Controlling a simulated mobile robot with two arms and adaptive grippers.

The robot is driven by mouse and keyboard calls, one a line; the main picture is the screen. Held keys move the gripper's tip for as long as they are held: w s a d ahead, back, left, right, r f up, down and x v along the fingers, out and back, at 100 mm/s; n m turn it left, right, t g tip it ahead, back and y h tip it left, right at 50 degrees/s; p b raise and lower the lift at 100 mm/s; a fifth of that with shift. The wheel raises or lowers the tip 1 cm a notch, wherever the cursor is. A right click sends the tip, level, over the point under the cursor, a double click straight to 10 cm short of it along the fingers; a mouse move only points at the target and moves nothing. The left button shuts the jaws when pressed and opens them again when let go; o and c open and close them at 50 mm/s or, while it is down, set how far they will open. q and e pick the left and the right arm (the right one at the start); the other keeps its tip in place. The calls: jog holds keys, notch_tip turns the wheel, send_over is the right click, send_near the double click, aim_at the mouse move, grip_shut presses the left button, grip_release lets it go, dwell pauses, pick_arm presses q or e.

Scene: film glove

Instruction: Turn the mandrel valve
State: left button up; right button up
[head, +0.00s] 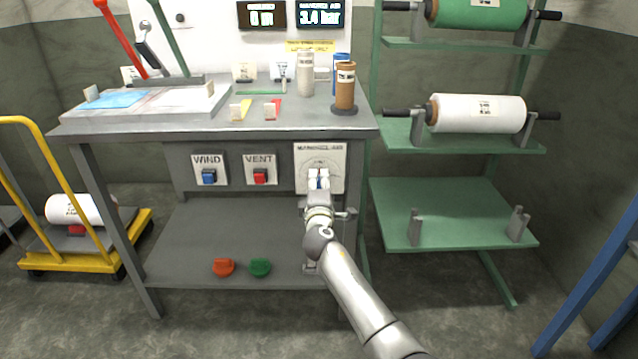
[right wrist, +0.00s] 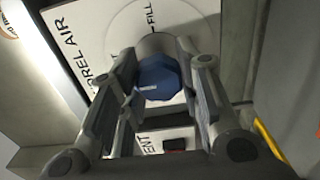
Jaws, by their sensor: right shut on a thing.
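The mandrel air valve is a white plate (head: 331,157) on the right of the bench front, and it fills the top of the right wrist view (right wrist: 110,35). A blue faceted knob (right wrist: 158,77) with a pale mark stands out from it, with "FILL" printed beyond. My right gripper (head: 318,180) reaches up to the plate from the lower right. In the right wrist view its fingers (right wrist: 165,68) sit on both sides of the knob, shut on it. The gripper hides much of the plate in the head view. My left gripper is out of view.
Left of the valve are a WIND button (head: 209,177) and a VENT button (head: 260,177). A display above the bench (head: 319,15) reads 3.4 bar. A green rack (head: 450,215) with film rolls stands close on the right. A yellow trolley (head: 95,255) is at left.

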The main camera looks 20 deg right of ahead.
dwell(0.3)
jog(key=o, duration=0.9)
jog(key=shift+o, duration=0.6)
jog(key=v, duration=1.2)
